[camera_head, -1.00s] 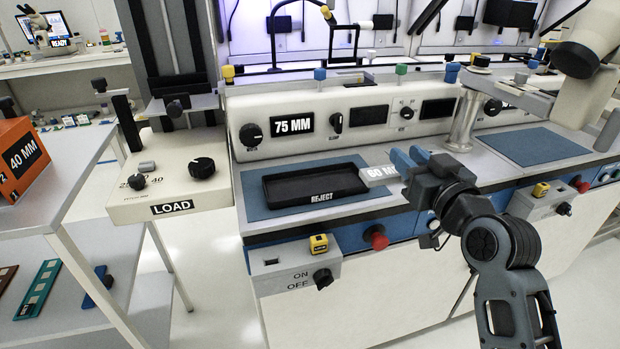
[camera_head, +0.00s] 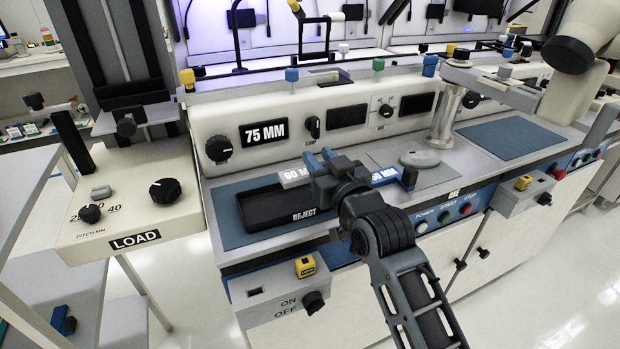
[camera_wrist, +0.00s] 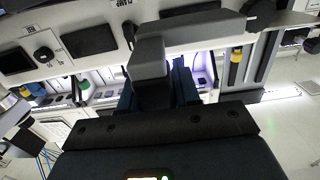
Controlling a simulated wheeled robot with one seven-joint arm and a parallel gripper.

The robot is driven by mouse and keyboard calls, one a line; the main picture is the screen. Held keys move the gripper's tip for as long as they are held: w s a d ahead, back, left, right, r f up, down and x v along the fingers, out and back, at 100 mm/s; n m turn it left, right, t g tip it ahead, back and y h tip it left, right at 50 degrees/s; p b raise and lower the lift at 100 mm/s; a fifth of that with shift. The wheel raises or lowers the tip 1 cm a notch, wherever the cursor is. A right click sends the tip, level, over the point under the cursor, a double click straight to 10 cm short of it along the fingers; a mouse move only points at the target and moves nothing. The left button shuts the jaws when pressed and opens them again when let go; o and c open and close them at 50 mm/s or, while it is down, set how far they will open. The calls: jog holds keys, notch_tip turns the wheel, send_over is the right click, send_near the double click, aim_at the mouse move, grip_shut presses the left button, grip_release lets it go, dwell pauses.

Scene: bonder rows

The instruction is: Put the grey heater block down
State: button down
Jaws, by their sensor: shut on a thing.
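The grey heater block (camera_head: 294,177), marked 60 M in the part that shows, sticks out to the left of my gripper (camera_head: 322,166). My gripper is shut on it. In the wrist view the grey block (camera_wrist: 195,33) lies across the top, its stem between the blue fingers of my gripper (camera_wrist: 155,88). In the head view the block overlaps the back right part of the black REJECT tray (camera_head: 250,222). I cannot tell its height over the tray. My gripper hides the block's right part and some of the tray.
A blue piece with a white MM label (camera_head: 386,176) shows right of my gripper, over the bench. A round grey disc (camera_head: 420,159) lies behind it. The 75 MM control panel (camera_head: 205,128) stands behind the tray. The blue mat (camera_head: 512,138) at right is clear.

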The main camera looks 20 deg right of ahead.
jog(key=shift+w+a+f, duration=0.5)
jog(key=shift+w+a, duration=0.05)
jog(key=shift+a, duration=0.2)
jog(key=shift+f, duration=2.35)
jog(key=c, duration=0.8)
grip_release()
jog(key=shift+s+a+f, duration=0.1)
jog(key=shift+f, duration=0.05)
jog(key=shift+s, duration=0.15)
jog(key=s+f+g, duration=0.1)
jog(key=s+f, duration=0.2)
jog(key=s, duration=1.2)
jog(key=s+f, duration=0.2)
jog(key=s, duration=1.3)
jog(key=s+r+g, duration=0.1)
jog(key=s+r, duration=0.1)
jog(key=s, duration=0.7)
jog(key=s+r+g, duration=0.1)
jog(key=s+r, duration=0.1)
jog(key=s, duration=0.8)
jog(key=shift+s+r, duration=0.3)
jog(key=shift+r, duration=0.1)
